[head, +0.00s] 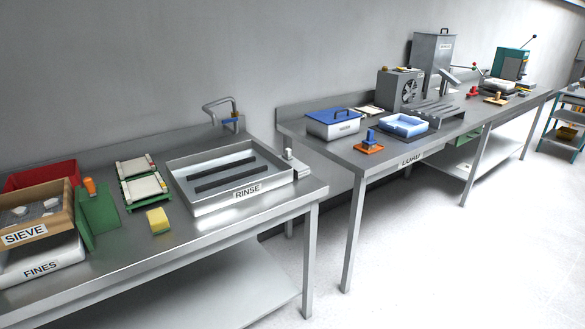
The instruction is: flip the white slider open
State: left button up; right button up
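I cannot clearly make out a white slider. Some pale pieces are in view: flat white panels in a green rack (143,184) on the near bench, and a small pale fitting (288,155) at the right corner of the rinse tray. I cannot tell whether either is the slider, or whether it is open or closed. Neither of my grippers is in view.
The near bench holds a RINSE tray (247,203), a yellow sponge (158,221), a SIEVE box (27,236) and a FINES tray (40,272). The far bench carries a blue-lidded bin (333,123), a blue tray (402,123) and machines. Open floor lies at the right.

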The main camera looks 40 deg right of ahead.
aim_at(288, 155)
jog(key=i+l+u, duration=0.2)
jog(key=l, duration=0.75)
jog(key=i+l+u, duration=0.25)
jog(key=l, duration=0.75)
jog(key=i+l+u, duration=0.2)
jog(key=l, duration=0.8)
jog(key=l+u, duration=0.2)
jog(key=l, duration=0.8)
